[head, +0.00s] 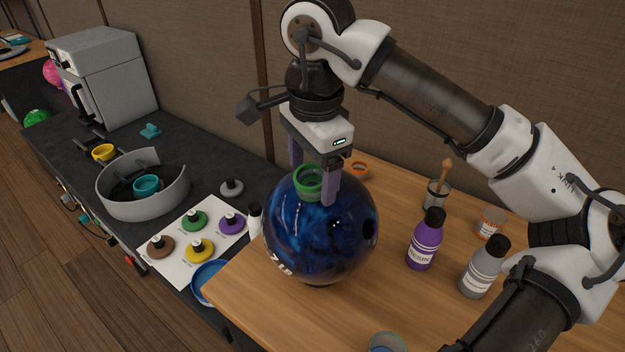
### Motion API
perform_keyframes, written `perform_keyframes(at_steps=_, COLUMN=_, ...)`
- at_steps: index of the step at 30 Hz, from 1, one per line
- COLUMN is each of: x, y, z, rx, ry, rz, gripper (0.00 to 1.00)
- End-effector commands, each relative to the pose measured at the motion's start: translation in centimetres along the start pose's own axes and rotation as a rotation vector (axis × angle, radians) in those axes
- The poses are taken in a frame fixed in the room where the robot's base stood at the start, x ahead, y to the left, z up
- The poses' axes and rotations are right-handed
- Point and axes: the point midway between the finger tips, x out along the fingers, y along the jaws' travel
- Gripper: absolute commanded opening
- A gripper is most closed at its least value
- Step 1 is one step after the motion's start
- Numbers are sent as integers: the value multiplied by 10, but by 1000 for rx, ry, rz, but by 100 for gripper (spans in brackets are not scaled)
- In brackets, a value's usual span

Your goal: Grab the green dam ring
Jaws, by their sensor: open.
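The green dam ring (309,181) sits on top of a dark blue, glossy bowling ball (318,240). The ball stands on the wooden table. My gripper (312,186) points down over the ring with its purple fingers apart. One finger is to the right of the ring and the other is behind and to the left. The right finger hides a little of the ring's edge. I cannot tell whether either finger touches the ring or the ball.
On the table are a purple resin bottle (425,240), a grey bottle (478,270), a cup with a wooden tool (437,194) and an orange ring (359,170). The dark counter at left holds a white card (178,238) with coloured knobbed discs and a grey round tub (130,200).

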Motion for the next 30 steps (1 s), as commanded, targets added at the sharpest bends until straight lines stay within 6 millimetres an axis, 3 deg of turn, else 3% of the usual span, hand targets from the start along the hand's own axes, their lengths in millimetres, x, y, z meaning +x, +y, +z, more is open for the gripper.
perform_keyframes(at_steps=4, x=0, y=0, z=0, rx=0, ry=0, rz=0, gripper=71)
perform_keyframes(at_steps=15, x=0, y=0, z=0, rx=0, ry=0, rz=0, gripper=26)
perform_keyframes(at_steps=24, x=-3, y=0, z=0, rx=1, ry=1, rz=-1, gripper=25)
perform_keyframes(at_steps=30, x=-22, y=-2, z=0, rx=2, ry=2, rz=-2, gripper=25)
